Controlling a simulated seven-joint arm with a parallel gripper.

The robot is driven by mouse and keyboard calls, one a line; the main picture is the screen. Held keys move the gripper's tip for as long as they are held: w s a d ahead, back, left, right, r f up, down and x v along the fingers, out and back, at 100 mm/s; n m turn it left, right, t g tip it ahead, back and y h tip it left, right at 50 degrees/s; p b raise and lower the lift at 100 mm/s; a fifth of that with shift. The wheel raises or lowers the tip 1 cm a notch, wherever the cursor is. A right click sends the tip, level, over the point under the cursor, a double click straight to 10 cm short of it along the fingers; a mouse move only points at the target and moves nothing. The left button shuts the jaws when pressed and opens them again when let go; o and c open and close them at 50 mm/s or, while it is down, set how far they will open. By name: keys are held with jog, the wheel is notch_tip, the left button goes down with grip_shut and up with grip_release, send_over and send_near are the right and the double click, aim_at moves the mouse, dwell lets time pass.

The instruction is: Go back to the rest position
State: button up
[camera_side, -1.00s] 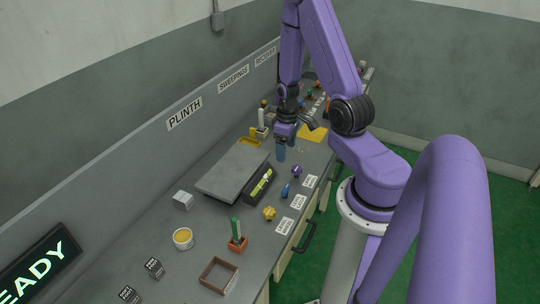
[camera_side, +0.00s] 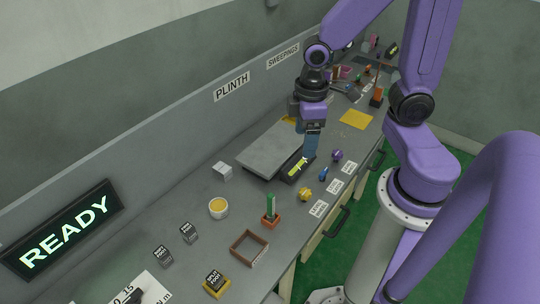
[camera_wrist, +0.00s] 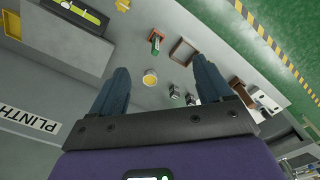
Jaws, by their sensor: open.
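My gripper (camera_side: 311,147) hangs fingers-down above the bench near the black display end of the grey plate scale (camera_side: 270,146). It also shows in the wrist view (camera_wrist: 164,85), where the two blue fingers stand wide apart with nothing between them. In the side view one finger partly overlaps the display's far end. No object is held.
A yellow-filled cup (camera_side: 218,208), a green piece in an orange holder (camera_side: 271,212), a brown square frame (camera_side: 249,248) and small dark blocks (camera_side: 189,233) stand at the near end. Yellow, blue and purple pieces (camera_side: 337,155) lie along the front. A lit READY sign (camera_side: 64,229) leans at the wall.

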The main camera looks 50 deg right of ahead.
jog(key=s+a+r+n, duration=0.3)
jog(key=s+r, duration=0.2)
jog(key=s, duration=0.5)
jog(key=shift+s+a+r+n, duration=0.15)
jog(key=shift+a+n, duration=0.1)
jog(key=shift+n, duration=0.15)
